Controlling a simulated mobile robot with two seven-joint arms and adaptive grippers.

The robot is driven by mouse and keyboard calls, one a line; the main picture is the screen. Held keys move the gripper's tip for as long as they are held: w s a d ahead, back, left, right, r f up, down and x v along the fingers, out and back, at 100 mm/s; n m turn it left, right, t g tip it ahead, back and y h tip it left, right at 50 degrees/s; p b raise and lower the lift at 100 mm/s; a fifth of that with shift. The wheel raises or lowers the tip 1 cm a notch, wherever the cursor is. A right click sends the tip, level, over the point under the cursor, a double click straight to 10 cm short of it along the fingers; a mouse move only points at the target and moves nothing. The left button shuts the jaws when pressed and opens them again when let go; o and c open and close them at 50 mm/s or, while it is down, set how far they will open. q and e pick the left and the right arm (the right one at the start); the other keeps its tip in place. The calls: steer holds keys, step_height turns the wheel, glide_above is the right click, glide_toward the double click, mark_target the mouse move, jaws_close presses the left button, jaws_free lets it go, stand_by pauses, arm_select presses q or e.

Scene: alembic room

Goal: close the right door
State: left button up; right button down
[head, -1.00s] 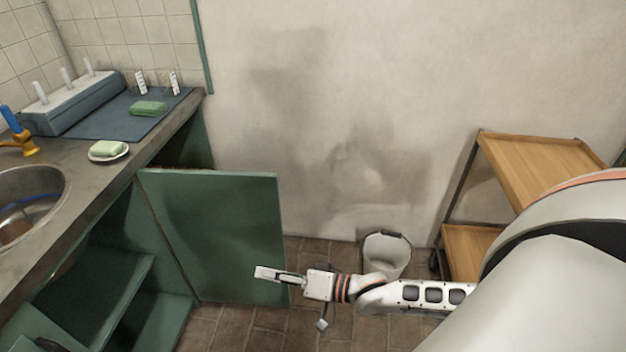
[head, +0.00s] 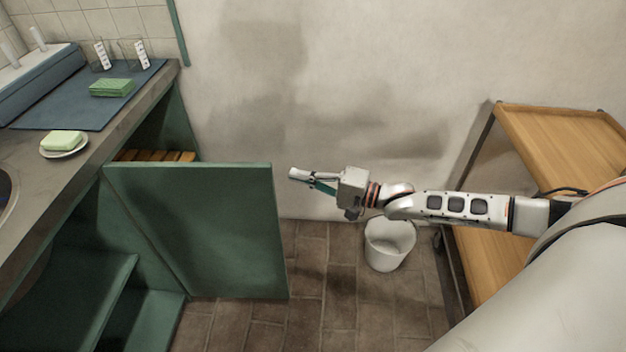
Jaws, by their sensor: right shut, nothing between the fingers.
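The right door (head: 205,230) is a dark green cabinet panel under the counter. It stands open, swung out into the room, with the cabinet inside showing to its left. My right gripper (head: 302,178) is shut and empty. In the picture it is just right of the door's free edge, near its upper corner, with a small gap between them. I cannot tell the exact depth between the fingertips and the door. My left gripper is out of view.
The counter (head: 100,152) carries a soap dish (head: 63,152), a green sponge (head: 111,88) and a blue mat (head: 60,108). A white bucket (head: 388,245) stands on the floor below my right arm. A wooden shelf cart (head: 560,145) stands at the right. Brick floor beside the door is clear.

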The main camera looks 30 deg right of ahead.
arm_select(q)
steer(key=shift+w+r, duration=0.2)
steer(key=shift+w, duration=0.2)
arm_select(e)
steer(key=shift+s+a, duration=0.15)
steer(key=shift+a, duration=0.95)
steer(key=shift+s+a, duration=0.15)
steer(key=shift+a, duration=0.95)
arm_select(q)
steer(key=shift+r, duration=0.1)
